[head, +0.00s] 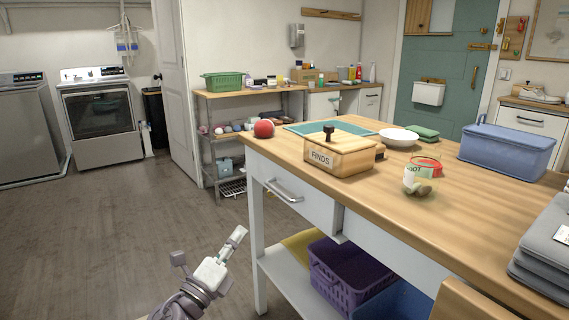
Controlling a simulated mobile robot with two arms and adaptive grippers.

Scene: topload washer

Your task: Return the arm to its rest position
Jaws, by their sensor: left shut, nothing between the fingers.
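My left arm comes in at the bottom of the head view. Its gripper (235,238) points up and away, over the open floor to the left of the wooden-topped table (460,215). The fingers are together and hold nothing. The gripper is apart from the table's near leg. My right arm and gripper are not in view. The topload washer (30,125) stands far off at the left edge, its lid seemingly down.
The table carries a wooden box marked FINDS (335,160), a red ball (264,129), a glass jar (418,182), a white bowl (398,137) and a blue bin (507,147). A purple basket (345,278) sits on its lower shelf. The floor (110,230) at left is clear.

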